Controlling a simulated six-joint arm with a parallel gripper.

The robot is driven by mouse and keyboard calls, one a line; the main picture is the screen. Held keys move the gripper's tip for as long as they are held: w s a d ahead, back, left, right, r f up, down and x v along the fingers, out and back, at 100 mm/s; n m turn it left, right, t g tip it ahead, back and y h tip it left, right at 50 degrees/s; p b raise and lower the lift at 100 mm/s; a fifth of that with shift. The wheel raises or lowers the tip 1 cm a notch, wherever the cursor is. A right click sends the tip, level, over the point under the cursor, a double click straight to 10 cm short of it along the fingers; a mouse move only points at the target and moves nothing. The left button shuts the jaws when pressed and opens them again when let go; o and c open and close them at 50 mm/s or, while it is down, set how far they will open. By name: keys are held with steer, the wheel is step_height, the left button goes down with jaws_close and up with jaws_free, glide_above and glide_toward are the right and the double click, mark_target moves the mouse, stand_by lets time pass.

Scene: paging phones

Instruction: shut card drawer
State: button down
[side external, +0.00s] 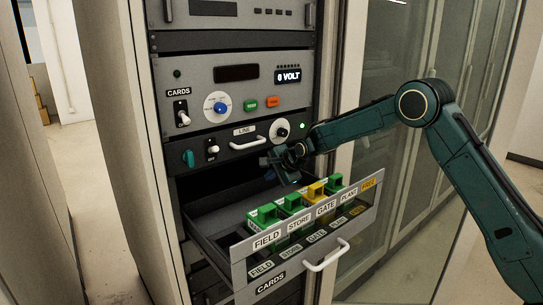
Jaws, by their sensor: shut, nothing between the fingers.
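The card drawer (312,243) is pulled out of the rack, low in the side external view. Its front panel carries a white handle (326,257) and a "CARDS" label. Inside stand several green cards (265,217) and a yellow card (316,192), behind labels FIELD, STORE, GATE and PLANT, with FREE at the right end. My gripper (283,174) is shut and empty. It hangs above the back part of the open drawer, just below the LINE panel. I cannot tell its exact height over the cards.
The rack panel above the drawer (238,85) has a blue knob (219,107), switches, green and orange buttons and a "0 VOLT" display (287,75). The LINE panel handle (248,143) sticks out close to my gripper. A glass-doored cabinet (400,180) stands at right.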

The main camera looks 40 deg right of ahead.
mark_target(260, 183)
steer(key=shift+x, duration=2.05)
steer(key=shift+w, duration=0.1)
steer(key=shift+w, duration=2.35)
steer(key=shift+s+r, duration=0.1)
